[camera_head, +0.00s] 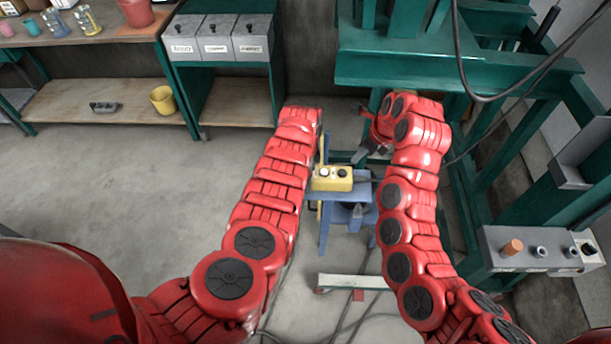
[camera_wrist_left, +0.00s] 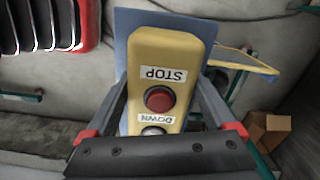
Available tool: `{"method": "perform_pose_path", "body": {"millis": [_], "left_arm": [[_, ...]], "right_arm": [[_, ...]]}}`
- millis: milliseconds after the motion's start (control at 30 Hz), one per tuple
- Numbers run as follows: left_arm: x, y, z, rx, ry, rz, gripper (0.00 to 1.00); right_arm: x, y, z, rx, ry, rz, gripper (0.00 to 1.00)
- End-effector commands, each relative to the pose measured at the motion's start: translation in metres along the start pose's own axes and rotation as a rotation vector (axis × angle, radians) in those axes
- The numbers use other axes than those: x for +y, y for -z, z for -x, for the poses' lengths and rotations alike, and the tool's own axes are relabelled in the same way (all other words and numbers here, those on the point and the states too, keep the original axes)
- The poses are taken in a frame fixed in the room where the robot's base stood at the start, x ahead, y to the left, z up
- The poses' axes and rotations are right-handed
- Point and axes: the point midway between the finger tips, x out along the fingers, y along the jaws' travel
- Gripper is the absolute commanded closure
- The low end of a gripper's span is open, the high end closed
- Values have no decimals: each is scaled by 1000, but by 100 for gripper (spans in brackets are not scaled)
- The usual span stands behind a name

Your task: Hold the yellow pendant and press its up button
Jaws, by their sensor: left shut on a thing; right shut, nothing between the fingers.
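The yellow pendant (camera_head: 332,184) is in the middle of the head view, over a small blue stand (camera_head: 330,231). In the left wrist view the pendant (camera_wrist_left: 170,52) shows a red button (camera_wrist_left: 159,99) by a STOP label and a pale button (camera_wrist_left: 153,131) by a DOWN label. The up button cannot be made out. My left gripper (camera_wrist_left: 164,93) is shut on the pendant, one finger along each side; the left arm hides it in the head view. My right gripper (camera_head: 362,154) is shut and empty, just beyond and right of the pendant, apart from it.
A green machine frame (camera_head: 440,66) stands behind and right of my right arm. A grey control box (camera_head: 520,252) is at the right. Cables lie on the floor below the stand. A workbench (camera_head: 90,42) is at the far left, with open floor before it.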

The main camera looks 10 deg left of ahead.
Motion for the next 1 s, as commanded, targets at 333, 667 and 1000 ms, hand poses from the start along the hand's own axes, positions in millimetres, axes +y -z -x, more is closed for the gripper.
{"method": "perform_pose_path", "body": {"millis": [333, 667, 1000], "left_arm": [[0, 0, 0, 0, 1, 0, 96], [0, 0, 0, 0, 1, 0, 96], [0, 0, 0, 0, 1, 0, 96]], "right_arm": [[0, 0, 0, 0, 0, 0, 100], [0, 0, 0, 0, 0, 0, 100], [2, -7, -2, -42, 13, 168, 100]]}}
